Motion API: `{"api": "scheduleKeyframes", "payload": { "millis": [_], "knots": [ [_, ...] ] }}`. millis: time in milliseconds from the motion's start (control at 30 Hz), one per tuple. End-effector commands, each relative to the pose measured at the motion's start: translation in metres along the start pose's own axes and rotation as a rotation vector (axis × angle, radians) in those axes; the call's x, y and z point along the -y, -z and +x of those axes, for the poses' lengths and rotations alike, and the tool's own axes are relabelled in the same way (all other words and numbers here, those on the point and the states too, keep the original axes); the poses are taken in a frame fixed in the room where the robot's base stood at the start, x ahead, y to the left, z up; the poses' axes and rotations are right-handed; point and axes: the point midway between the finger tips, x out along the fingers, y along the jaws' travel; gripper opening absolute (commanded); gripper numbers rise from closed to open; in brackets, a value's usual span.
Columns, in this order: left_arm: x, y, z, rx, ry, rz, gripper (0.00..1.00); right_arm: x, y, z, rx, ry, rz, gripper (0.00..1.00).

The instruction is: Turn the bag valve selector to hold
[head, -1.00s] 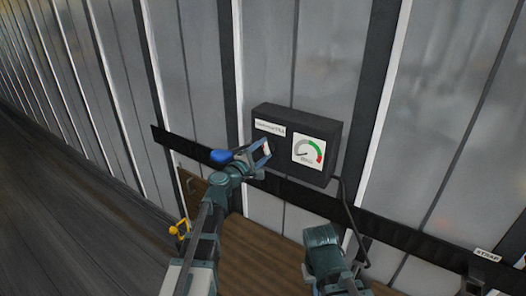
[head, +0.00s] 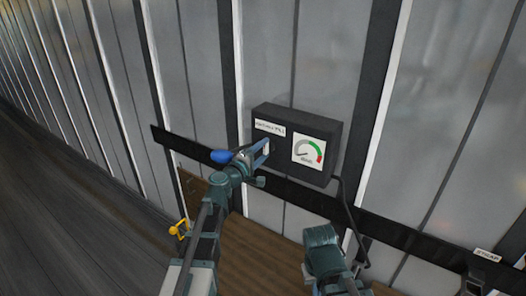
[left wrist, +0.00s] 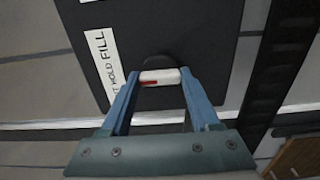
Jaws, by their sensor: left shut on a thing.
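The bag valve selector (left wrist: 160,77) is a small white knob with a red mark on the black control box (head: 285,115). My left gripper (left wrist: 159,76) is shut on the selector, one blue finger on each side of it. In the head view my left gripper (head: 267,147) is at the left part of the box's front, and its fingers partly hide the knob. A white label (left wrist: 103,60) beside the knob reads HOLD and FILL, with its lower end partly hidden by a finger. My right gripper's fingers do not show; only part of that arm is seen.
A gauge (head: 308,153) with a green and red arc is on the box's right side. A blue rounded thing (head: 221,156) is left of the box. A black cable (head: 351,218) hangs from the box. A STRAP label (head: 487,255) is at lower right.

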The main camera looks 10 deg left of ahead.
Motion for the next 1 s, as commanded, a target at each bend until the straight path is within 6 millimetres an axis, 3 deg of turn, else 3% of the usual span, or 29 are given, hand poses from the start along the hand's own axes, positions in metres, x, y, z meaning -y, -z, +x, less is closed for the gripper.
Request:
{"api": "scheduleKeyframes", "payload": {
  "millis": [133,167,300,667,767,1000],
  "knots": [
    [0.001,-0.001,-0.001,0.002,0.002,0.002,0.07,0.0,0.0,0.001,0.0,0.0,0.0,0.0],
    [0.001,-0.001,-0.001,0.002,0.002,0.002,0.68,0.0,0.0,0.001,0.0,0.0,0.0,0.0],
    [0.001,-0.001,-0.001,0.001,0.001,0.001,0.93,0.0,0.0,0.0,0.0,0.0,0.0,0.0],
    [0.0,-0.001,-0.006,0.0,0.001,-0.001,0.93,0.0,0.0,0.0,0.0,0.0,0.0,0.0],
    [0.0,-0.001,-0.019,-0.001,0.0,-0.001,0.93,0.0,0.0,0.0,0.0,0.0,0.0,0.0],
    [0.0,-0.002,-0.073,-0.002,0.001,-0.001,0.93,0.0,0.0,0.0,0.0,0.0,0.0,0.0]
  ]
}}
